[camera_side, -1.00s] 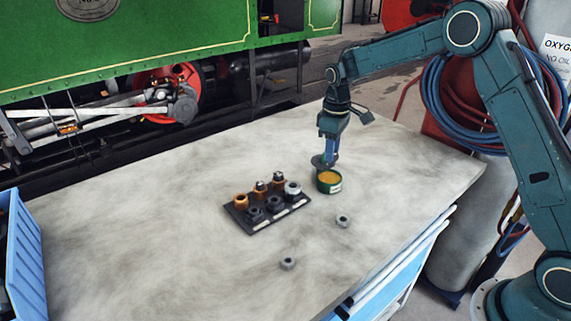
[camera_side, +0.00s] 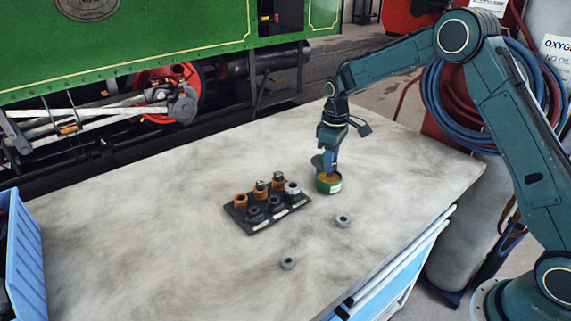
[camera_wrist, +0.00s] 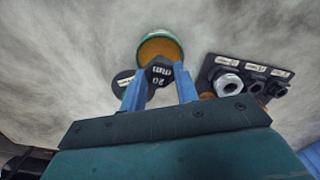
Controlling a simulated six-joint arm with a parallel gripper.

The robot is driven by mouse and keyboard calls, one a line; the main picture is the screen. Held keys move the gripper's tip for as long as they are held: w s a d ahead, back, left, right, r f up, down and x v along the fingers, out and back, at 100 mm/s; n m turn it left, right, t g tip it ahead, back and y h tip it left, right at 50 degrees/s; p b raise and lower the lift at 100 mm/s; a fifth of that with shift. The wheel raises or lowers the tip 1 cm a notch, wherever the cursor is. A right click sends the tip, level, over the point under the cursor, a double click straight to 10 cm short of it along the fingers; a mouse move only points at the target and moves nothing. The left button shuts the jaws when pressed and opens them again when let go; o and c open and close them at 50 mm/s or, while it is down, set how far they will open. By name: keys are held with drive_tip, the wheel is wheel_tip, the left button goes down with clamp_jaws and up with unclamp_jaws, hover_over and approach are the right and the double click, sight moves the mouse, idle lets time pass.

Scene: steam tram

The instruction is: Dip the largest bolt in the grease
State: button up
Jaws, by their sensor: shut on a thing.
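My gripper (camera_side: 331,165) points down over the green grease tin (camera_side: 329,185), with its fingertips at the tin's mouth. In the wrist view, its two blue fingers (camera_wrist: 160,88) are shut on a dark bolt (camera_wrist: 158,73) by its hex head, which is marked "20 mm". The head is in front of the open tin (camera_wrist: 141,53), which holds orange-brown grease (camera_wrist: 160,46). The bolt's shank is hidden below the head, so I cannot tell how deep it reaches. In the side view the fingers hide the bolt.
A dark rack (camera_side: 270,222) with several bolts and nuts stands left of the tin. Loose nuts (camera_side: 343,220) (camera_side: 287,263) lie in front. A blue bin (camera_side: 25,260) is at far left.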

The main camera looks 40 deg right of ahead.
drive_tip(key=shift+f, duration=0.55)
idle(1.6)
drive_tip(key=shift+r, duration=0.1)
drive_tip(key=shift+r, duration=3.4)
drive_tip(key=s+a+f+m, duration=0.4)
drive_tip(key=s+a+m, duration=0.1)
drive_tip(key=s, duration=0.3)
drive_tip(key=shift+s+a+f, duration=0.2)
drive_tip(key=shift+a+f, duration=0.1)
drive_tip(key=shift+a, duration=0.05)
